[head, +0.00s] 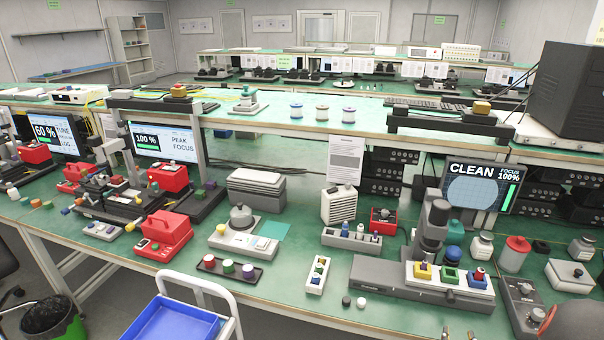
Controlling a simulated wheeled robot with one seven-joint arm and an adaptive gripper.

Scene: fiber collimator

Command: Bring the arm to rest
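A dark rounded shape cut off at the bottom right corner may be part of my arm, but I cannot tell. The green workbench (300,290) spreads across the front. On its right part stands a grey microscope-like device (433,228), with yellow, green and blue blocks (450,276) on its base. A screen (480,187) behind it reads "CLEAN" and "FOCUS 100%". Another screen (165,142) at the left reads "100 %" and "PEAK FOCUS". No object is seen held.
A blue-trayed cart (180,325) stands at the bench's front edge. Red devices (163,236) crowd the left. A tray with small knobs (229,268) and a white strip holder (318,275) lie near the front. Jars (482,246) and a lidded box (569,275) stand at the right.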

